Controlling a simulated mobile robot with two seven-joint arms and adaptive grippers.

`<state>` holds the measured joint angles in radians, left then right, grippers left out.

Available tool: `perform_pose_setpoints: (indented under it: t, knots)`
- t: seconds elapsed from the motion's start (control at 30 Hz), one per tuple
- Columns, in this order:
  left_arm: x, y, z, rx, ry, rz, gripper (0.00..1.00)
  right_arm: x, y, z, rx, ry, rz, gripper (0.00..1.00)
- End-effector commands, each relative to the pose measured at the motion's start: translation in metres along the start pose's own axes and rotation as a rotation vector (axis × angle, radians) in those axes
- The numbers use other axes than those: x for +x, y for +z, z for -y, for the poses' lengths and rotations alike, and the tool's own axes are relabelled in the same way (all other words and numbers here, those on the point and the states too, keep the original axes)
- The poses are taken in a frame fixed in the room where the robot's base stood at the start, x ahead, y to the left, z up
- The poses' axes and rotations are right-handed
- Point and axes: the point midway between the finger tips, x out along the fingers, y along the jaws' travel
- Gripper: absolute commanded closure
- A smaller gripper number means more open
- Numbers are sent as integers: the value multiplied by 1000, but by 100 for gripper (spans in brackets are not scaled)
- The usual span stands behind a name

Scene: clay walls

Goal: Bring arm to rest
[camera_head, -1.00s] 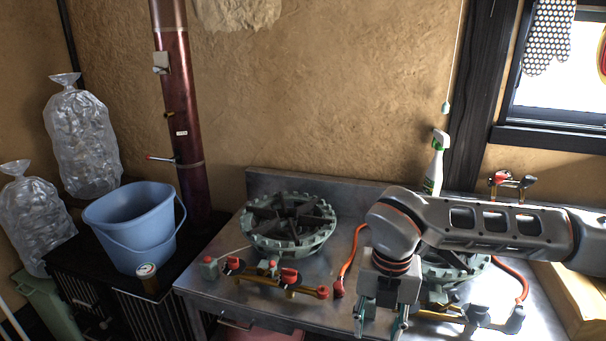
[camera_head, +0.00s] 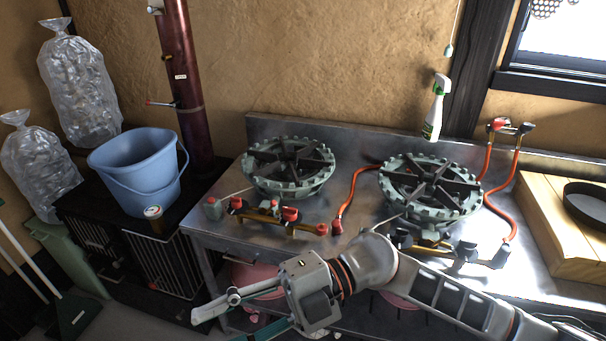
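My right arm (camera_head: 440,290) comes in from the lower right and reaches across the front of the steel counter. My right gripper (camera_head: 232,318) is low in front of the counter's front edge, pointing left. Its two fingers are spread apart with nothing seen between them; the lower finger is partly cut off by the bottom of the view. My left gripper is not in view.
The steel counter (camera_head: 350,150) carries a left burner (camera_head: 288,167) and a right burner (camera_head: 432,188) with orange hoses. A spray bottle (camera_head: 436,108) stands behind them. A blue bucket (camera_head: 138,170) stands on a black cabinet at left. A wooden box (camera_head: 560,235) is at right.

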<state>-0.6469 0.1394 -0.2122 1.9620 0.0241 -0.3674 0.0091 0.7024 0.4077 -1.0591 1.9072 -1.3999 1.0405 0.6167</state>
Motion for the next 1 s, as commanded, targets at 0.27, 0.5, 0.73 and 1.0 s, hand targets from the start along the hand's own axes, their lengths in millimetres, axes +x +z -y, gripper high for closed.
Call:
perform_pose_setpoints:
  t: [0.27,0.5,0.73,1.0]
  knots:
    - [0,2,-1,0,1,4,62,-43,34,-62,148,634,139,61]
    - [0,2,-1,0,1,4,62,-136,102,-20,393,1046,458,61]
    - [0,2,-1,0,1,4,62,-216,141,110,707,1251,831,61]
    - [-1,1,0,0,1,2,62,-258,120,286,1074,1280,1193,61]
